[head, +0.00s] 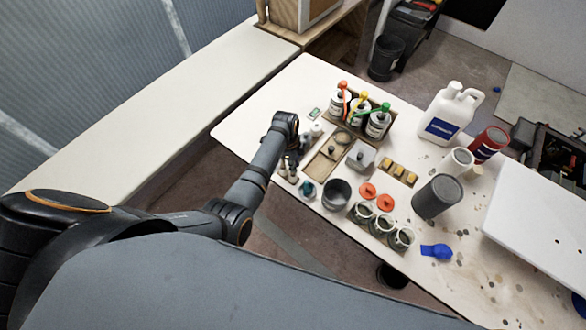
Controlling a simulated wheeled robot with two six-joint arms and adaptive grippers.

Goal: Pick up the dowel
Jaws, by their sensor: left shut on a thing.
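My left gripper (291,162) points down at the left part of the white worktable (240,128), beside a shallow tray (318,168). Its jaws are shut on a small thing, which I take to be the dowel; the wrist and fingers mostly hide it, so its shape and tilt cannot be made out. Small round pieces stand close around the fingertips, among them a teal-topped one (307,189). I cannot tell whether the held piece still touches the table. My right gripper is not in view.
Bottles with red, yellow and green tops (377,122) stand in a holder behind the tray. A dark grey cup (336,194), several open jars (382,224), a grey cylinder (437,196) and a white jug (450,115) stand to the right. A white panel (540,215) lies at far right.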

